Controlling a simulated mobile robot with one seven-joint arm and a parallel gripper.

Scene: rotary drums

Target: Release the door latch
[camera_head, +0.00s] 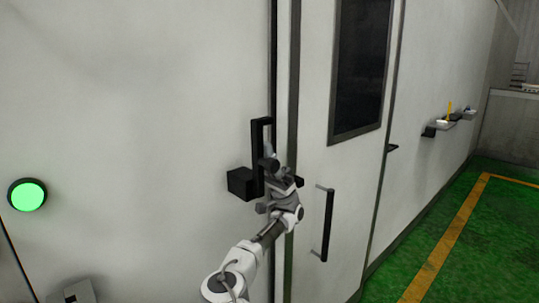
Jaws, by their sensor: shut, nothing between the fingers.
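The door latch (258,140) is a black upright bar on a black block (241,184), mounted on the pale wall left of the door edge. My gripper (269,162) is at the latch's lower part, close to the bar's right side. It is shut with nothing held. Whether the fingers touch the latch cannot be told. The arm's wrist hides part of the door frame behind it. The door (312,130) is pale, with a dark window (360,65) and a black vertical handle (328,225) to the right of my gripper.
A round green lit button (27,195) is on the wall at the left. Small shelves (440,126) with items on them stick out of the wall at the right. The green floor (490,240) with a yellow line is clear on the right.

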